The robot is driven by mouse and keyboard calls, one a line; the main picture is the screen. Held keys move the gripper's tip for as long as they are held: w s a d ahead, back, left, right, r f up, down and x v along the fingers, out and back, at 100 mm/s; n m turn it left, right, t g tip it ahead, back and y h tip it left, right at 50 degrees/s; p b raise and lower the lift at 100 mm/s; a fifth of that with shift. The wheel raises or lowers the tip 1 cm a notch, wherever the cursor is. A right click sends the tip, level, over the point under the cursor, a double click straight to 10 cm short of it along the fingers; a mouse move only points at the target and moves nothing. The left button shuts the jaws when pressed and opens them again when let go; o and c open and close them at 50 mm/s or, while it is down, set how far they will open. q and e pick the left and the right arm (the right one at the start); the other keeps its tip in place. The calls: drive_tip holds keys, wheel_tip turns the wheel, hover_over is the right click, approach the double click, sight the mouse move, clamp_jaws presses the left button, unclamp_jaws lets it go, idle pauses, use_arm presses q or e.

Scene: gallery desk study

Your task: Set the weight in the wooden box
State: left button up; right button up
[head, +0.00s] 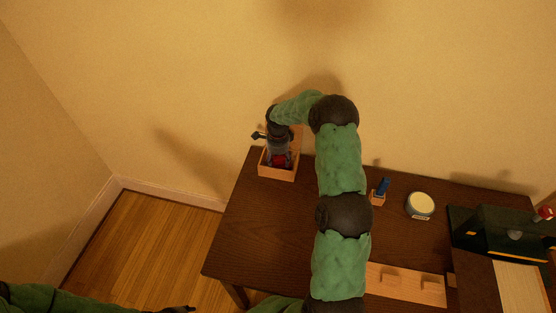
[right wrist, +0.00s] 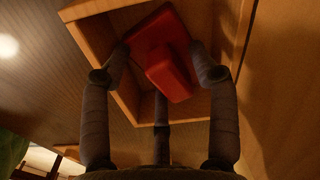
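The wooden box (head: 277,174) stands at the back left corner of the dark desk. The red weight (head: 279,160) shows inside it, below my right gripper (head: 279,154), which points down into the box. In the right wrist view the red weight (right wrist: 165,55) sits tilted between the fingers of my right gripper (right wrist: 160,60), within the walls of the wooden box (right wrist: 90,10). Two fingers press its sides and the third is below it. Whether the weight touches the box floor is hidden. My left gripper (head: 178,309) is at the bottom edge, mostly cut off.
On the desk (head: 255,225), a small blue item in a wooden holder (head: 379,192) and a round pale-topped tin (head: 420,206) stand right of my arm. A pale wooden rack (head: 405,285) lies at the front. A dark green case (head: 500,233) is at the right. The wall is close behind.

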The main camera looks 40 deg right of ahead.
sight(278, 159)
wheel_tip(278, 159, up, 12)
drive_tip(key=p, duration=0.3)
drive_tip(key=shift+r, duration=0.15)
idle(0.4)
